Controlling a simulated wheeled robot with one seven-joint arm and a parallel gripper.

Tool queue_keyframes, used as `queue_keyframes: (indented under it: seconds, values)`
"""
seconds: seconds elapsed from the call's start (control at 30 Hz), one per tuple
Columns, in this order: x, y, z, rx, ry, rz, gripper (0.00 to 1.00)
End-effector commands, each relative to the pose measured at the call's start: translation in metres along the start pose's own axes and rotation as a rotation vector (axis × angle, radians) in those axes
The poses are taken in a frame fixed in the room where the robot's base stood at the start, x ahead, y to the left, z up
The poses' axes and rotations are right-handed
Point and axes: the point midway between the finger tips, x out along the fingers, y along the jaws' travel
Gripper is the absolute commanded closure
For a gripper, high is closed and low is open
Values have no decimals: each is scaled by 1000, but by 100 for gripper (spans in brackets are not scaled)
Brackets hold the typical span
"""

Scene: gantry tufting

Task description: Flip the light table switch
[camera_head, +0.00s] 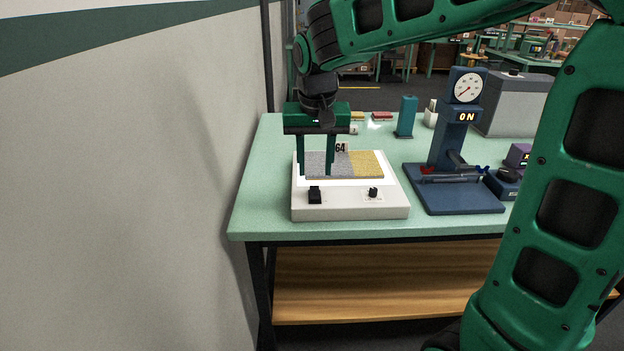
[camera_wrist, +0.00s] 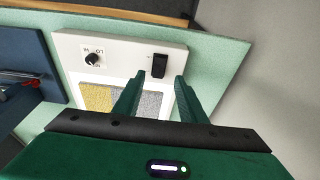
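The light table (camera_head: 345,207) is a white box on the green bench, with a bright white panel on top. Its black rocker switch (camera_head: 315,194) is on the left of the sloped front face. The switch also shows in the wrist view (camera_wrist: 159,65), just beyond the fingertips and roughly between them. My gripper (camera_head: 316,173) points down over the left part of the panel, behind the switch in the head view. Its two green fingers are apart with nothing between them. They look clear of the switch; whether they touch the panel I cannot tell.
A black knob (camera_head: 373,192) is right of the switch. A grey and yellow sample (camera_head: 366,164) lies on the panel, with a "64" tag behind it. A blue gauge stand (camera_head: 447,150) reading "ON" stands to the right. The bench's front edge (camera_head: 330,232) is close; a wall is at left.

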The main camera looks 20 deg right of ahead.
Motion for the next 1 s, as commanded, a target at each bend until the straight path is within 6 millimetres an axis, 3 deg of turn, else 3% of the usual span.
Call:
queue_keyframes:
  seconds: [0.23,0.77,0.87,0.97,1.0]
  values:
    - [-25,0,0,0,0,0,62]
    - [-27,1,0,1,-2,1,62]
    - [-27,17,4,11,-5,10,62]
    - [-24,56,17,39,-20,31,62]
    - [-22,77,26,55,-30,41,62]
